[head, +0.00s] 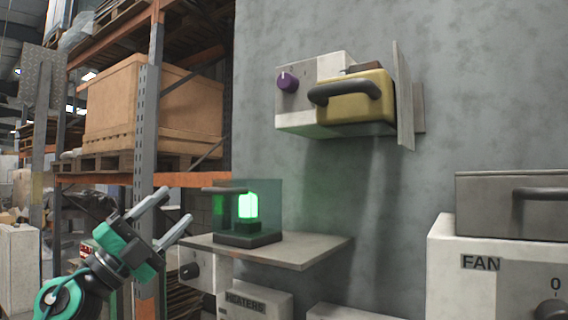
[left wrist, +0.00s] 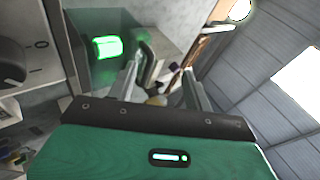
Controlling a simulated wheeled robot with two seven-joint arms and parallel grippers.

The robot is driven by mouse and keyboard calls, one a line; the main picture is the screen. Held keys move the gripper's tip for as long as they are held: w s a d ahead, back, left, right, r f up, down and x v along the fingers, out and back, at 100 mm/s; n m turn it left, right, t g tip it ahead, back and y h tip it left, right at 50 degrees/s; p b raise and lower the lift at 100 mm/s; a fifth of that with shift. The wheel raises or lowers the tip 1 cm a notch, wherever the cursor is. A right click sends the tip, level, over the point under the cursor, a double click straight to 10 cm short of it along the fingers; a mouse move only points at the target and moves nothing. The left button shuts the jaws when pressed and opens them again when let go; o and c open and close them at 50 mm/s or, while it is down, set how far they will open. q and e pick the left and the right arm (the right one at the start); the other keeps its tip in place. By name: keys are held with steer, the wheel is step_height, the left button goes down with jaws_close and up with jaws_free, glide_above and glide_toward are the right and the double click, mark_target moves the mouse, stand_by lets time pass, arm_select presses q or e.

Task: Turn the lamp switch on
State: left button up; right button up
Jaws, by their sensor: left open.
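A lamp (head: 248,207) glows bright green inside a clear greenish case on a grey wall shelf. It also glows in the left wrist view (left wrist: 108,47). A dark round knob (head: 190,270) is on a white box under the shelf's left side. A purple knob (head: 287,82) is on a white box higher on the wall. No label I can read marks either knob as the lamp switch. My left gripper (head: 178,204) is open and empty, left of the lamp case and above the dark knob. Its two fingers also show in the left wrist view (left wrist: 159,66). My right gripper is out of view.
The shelf (head: 300,255) juts out from the wall. A yellow box with a dark handle (head: 355,97) is mounted high up. A box marked HEATERS (head: 255,304) is below, and a FAN box (head: 480,275) is at right. Pallet racking (head: 145,130) stands at left.

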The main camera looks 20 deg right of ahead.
arm_select(q)
steer(key=s+d+r+m+g+y, duration=0.2)
steer(key=s+d+r+m, duration=0.25)
steer(key=r, duration=0.25)
steer(key=s+d+r+m+g+y, duration=0.2)
steer(key=s+d+r+m+y, duration=0.15)
steer(key=s+r, duration=0.3)
steer(key=n+t+y, duration=0.2)
steer(key=t+y, duration=0.2)
steer(key=t, duration=0.1)
glide_toward(282, 81)
steer(key=p+x, duration=0.3)
steer(key=x, duration=0.1)
steer(key=p+x, duration=0.3)
steer(key=shift+w+d+r+p, duration=0.2)
steer(key=shift+d+p, duration=0.1)
steer(key=shift+d, duration=0.05)
steer(key=shift+w+d+f, duration=0.1)
steer(key=shift+w+d, duration=0.2)
steer(key=shift+d, duration=0.15)
steer(key=c, duration=1)
steer(key=shift+o, duration=0.2)
